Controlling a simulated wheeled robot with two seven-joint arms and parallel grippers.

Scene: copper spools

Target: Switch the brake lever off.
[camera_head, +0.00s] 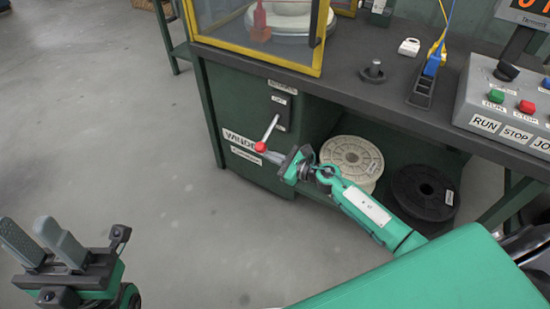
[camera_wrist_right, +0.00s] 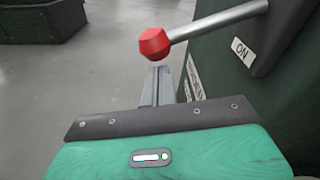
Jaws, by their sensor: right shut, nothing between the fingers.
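The brake lever has a pale rod (camera_head: 271,127) and a red knob (camera_head: 261,147). It sticks out from a dark plate (camera_head: 283,108) on the green cabinet, and its knob end points down and left. In the right wrist view the red knob (camera_wrist_right: 154,43) is just above my fingertips, and an ON label (camera_wrist_right: 241,50) shows on the plate. My right gripper (camera_head: 266,154) is shut and empty right by the knob; I cannot tell whether they touch. My left gripper (camera_head: 28,226) is open and empty at the lower left, far from the lever.
A cream spool (camera_head: 352,157) and a black spool (camera_head: 420,180) sit on the lower shelf, right of the cabinet. The worktop (camera_head: 375,98) above carries a control box (camera_head: 500,108) and a yellow-framed enclosure (camera_head: 270,66). The floor left of the cabinet is clear.

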